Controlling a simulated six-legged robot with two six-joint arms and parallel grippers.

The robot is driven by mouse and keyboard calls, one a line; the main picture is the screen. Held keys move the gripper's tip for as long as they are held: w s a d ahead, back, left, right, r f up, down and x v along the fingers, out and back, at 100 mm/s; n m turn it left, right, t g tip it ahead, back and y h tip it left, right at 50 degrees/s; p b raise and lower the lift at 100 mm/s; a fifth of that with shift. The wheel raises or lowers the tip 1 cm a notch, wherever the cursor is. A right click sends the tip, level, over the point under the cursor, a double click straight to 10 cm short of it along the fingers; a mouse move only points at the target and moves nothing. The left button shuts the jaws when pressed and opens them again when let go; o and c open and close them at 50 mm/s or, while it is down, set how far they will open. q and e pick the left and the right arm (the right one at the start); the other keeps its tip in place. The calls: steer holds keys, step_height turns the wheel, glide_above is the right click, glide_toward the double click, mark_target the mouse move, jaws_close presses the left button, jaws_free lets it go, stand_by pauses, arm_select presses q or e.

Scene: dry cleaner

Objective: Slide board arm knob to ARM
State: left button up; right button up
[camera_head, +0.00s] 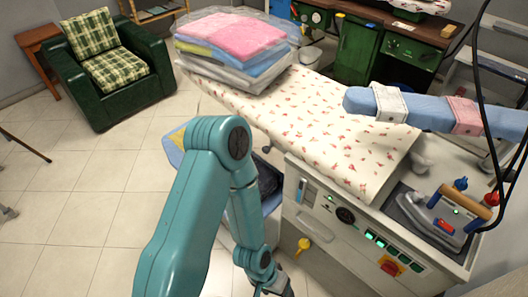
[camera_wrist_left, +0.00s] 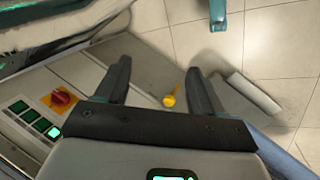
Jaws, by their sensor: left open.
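A yellow knob (camera_head: 304,244) sticks out low on the front of the ironing unit (camera_head: 335,236). It also shows in the left wrist view (camera_wrist_left: 169,100), between my fingers and beyond them, apart from both. I cannot read any ARM label, nor tell for certain that this is the board arm knob. My left gripper (camera_head: 279,290) is at the bottom edge of the head view, below and left of the yellow knob, and partly cut off. In the left wrist view my left gripper (camera_wrist_left: 158,68) has its fingers spread with nothing between them. My right gripper is not in view.
The front panel also has a black dial (camera_head: 345,215), green buttons (camera_head: 382,245) and a red switch on yellow (camera_head: 390,266). An iron (camera_head: 445,215) stands at the right. The floral board (camera_head: 320,120) carries folded bagged clothes (camera_head: 235,45). Tiled floor (camera_head: 90,185) at left is clear.

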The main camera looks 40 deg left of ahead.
arm_select(q)
steer(key=shift+c, duration=0.3)
steer(key=shift+w, duration=0.1)
steer(key=shift+c, duration=0.8)
steer(key=w+r+t+h+b, duration=0.1)
steer(key=w+r+t+b, duration=0.15)
steer(key=w+t, duration=0.7)
steer(key=w+a+r+m+t+h+b, duration=0.1)
steer(key=w+a+r+t+b, duration=0.2)
steer(key=w, duration=0.4)
steer(key=w+a+r+t+b, duration=0.1)
steer(key=w+a+r+b, duration=0.15)
steer(key=w+a, duration=0.4)
steer(key=t+y+b, duration=0.3)
steer(key=t+b, duration=0.1)
steer(key=b, duration=0.8)
glide_toward(264, 151)
steer(key=w, duration=0.3)
steer(key=w+d, duration=0.1)
steer(key=w, duration=0.3)
steer(key=w+d, duration=0.1)
steer(key=w, duration=0.3)
